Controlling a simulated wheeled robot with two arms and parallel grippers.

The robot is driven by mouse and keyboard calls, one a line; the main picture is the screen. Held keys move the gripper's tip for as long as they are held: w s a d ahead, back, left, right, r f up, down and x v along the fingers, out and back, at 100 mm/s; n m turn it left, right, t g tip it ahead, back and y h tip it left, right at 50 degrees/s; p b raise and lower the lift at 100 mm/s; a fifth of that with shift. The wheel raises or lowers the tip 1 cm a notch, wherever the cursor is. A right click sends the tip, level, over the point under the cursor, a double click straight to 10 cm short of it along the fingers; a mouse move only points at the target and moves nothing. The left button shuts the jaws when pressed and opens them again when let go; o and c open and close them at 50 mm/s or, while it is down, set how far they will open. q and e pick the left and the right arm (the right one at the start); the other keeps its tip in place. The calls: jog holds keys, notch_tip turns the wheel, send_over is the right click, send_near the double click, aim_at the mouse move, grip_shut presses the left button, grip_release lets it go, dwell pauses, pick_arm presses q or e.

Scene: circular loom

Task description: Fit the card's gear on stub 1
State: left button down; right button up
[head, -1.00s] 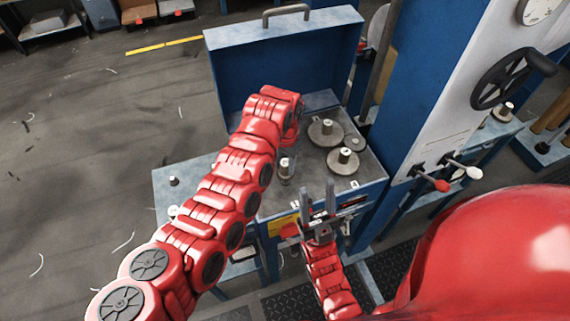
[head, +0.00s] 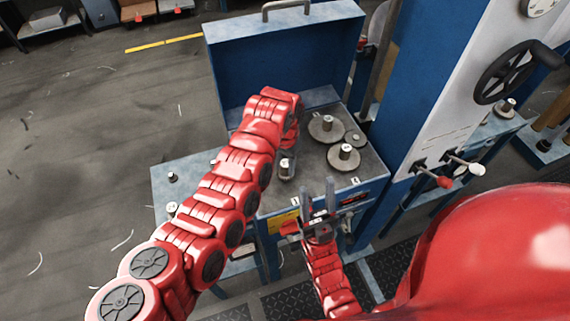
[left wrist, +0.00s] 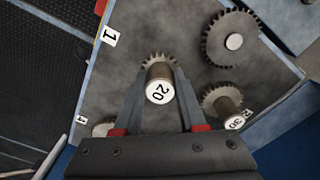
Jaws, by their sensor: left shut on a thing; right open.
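My left gripper (left wrist: 158,100) is shut on the hub of a small toothed gear (left wrist: 158,84), whose end face is marked 20. The gear's teeth show beyond the hub, near the label 1 (left wrist: 110,36) on the box edge. In the head view this gear (head: 287,168) stands at the left front of the blue box's deck, and my arm partly hides the gripper. I cannot tell whether it touches the deck. No stub shows clearly beside label 1, and no card is readable. My right gripper (head: 318,196) is open and empty in front of the box.
A large gear (left wrist: 231,41), a gear marked 30 (left wrist: 222,100) and another part (left wrist: 103,128) surround the held gear. The box's raised lid (head: 285,60) stands behind. A blue machine column (head: 400,95) with a handwheel (head: 505,75) rises at the right.

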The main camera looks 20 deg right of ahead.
aim_at(285, 163)
dwell(0.4)
pick_arm(q)
jog(key=shift+b, duration=0.3)
jog(key=shift+f, duration=0.25)
jog(key=shift+f+b, duration=0.4)
jog(key=shift+c, duration=2)
grip_release()
jog(key=shift+r, duration=0.15)
notch_tip(285, 163, up, 4)
jog(key=shift+w+f+b, duration=0.1)
jog(key=shift+w+b, duration=0.05)
jog(key=shift+b, duration=0.95)
notch_tip(285, 163, up, 13)
jog(key=b, duration=0.2)
jog(key=shift+r, duration=0.2)
